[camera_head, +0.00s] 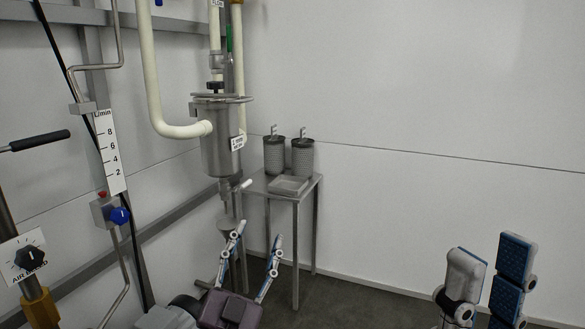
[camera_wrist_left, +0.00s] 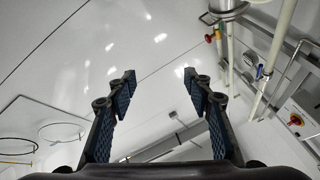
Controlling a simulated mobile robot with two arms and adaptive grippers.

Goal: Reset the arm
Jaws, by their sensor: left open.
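My left gripper (camera_head: 260,233) is at the bottom centre of the head view, in front of the small steel table. Its two fingers point up and stand apart with nothing between them. In the left wrist view the same gripper (camera_wrist_left: 158,80) is open and empty, with a pale wall beyond it. My right gripper (camera_head: 494,248) is at the lower right of the head view. Its two blue-padded fingers stand apart, and no object shows between them. The lower parts of the right arm are cut off by the frame.
A steel tank (camera_head: 220,140) with cream pipes hangs at the left wall. A small steel table (camera_head: 296,198) holds two mesh-like baskets (camera_head: 274,155) and a shallow tray (camera_head: 289,185). A flow gauge (camera_head: 109,151) and an air-speed knob (camera_head: 29,258) are at left. The right wall is bare.

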